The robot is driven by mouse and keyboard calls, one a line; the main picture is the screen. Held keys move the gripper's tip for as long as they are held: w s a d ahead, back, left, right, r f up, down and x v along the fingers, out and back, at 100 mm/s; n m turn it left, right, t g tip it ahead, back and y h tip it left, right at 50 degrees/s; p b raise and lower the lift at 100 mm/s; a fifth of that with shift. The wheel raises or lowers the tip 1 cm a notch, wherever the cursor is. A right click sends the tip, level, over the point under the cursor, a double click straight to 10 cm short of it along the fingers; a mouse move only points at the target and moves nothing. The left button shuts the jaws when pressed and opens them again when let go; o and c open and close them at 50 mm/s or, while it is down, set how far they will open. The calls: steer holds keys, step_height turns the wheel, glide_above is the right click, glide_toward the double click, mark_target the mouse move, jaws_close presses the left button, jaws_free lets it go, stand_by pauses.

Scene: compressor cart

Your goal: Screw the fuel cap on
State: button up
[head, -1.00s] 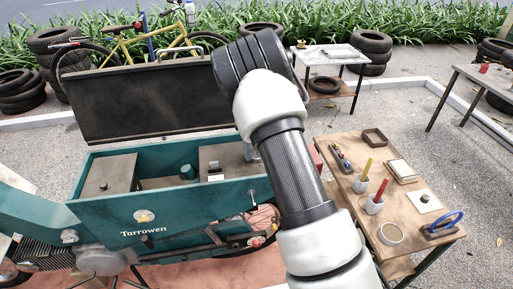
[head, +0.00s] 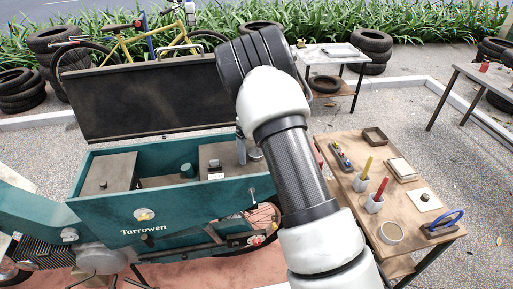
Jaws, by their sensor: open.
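No filler neck can be made out clearly.
The wooden table (head: 350,204) at the right holds a tray of small items, two cups with yellow and red handles, a tape-like ring (head: 391,233) and a blue-handled tool (head: 446,222). My arm crosses the middle. Bicycle, tyres and two further tables stand behind.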

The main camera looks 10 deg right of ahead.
steer(key=shift+n, duration=0.7)
steer(key=n, duration=0.3)
steer(key=shift+n+b, duration=0.3)
steer(key=n, duration=0.2)
steer(key=shift+n, duration=0.4)
steer(key=shift+w+n+b, duration=0.1)
steer(key=shift+n+b, duration=0.2)
steer(key=shift+n, duration=1.3)
